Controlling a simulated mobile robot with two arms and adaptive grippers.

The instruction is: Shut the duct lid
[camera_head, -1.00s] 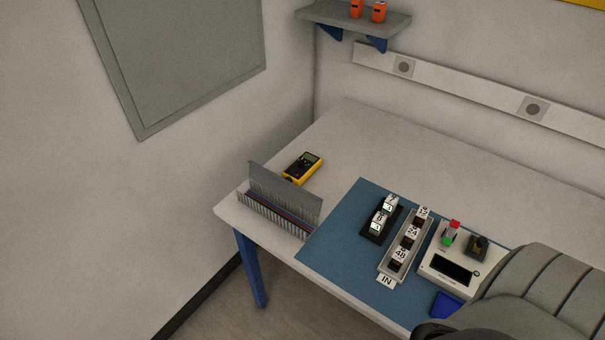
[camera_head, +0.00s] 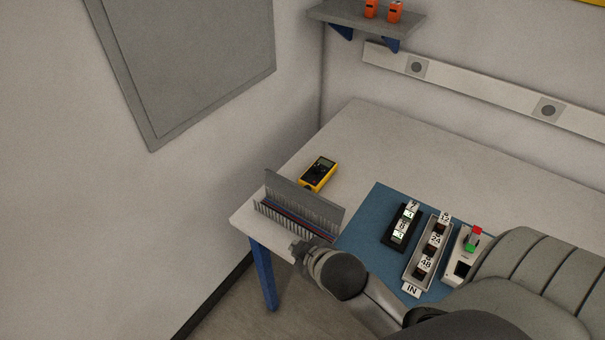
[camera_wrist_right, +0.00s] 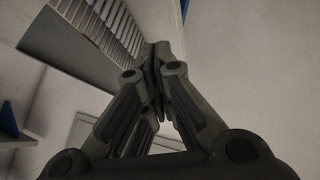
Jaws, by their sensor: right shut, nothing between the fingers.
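The grey slotted duct (camera_head: 275,216) lies along the left front edge of the table, with red, blue and dark wires inside. Its lid (camera_head: 306,199) stands up along the duct's far side, so the duct is open on top. My right gripper (camera_head: 297,248) is shut and empty, just in front of the duct's slotted front wall, near its right half. In the right wrist view the shut fingertips (camera_wrist_right: 156,48) point toward the duct's slotted wall (camera_wrist_right: 108,22), which shows at the upper left. I cannot tell whether they touch. My left gripper is out of view.
A yellow multimeter (camera_head: 319,173) lies behind the lid. A blue mat (camera_head: 370,235) to the right carries a black holder (camera_head: 389,236), a grey tray (camera_head: 411,270) of labelled parts and a device with a red and green piece. The table behind the multimeter is clear.

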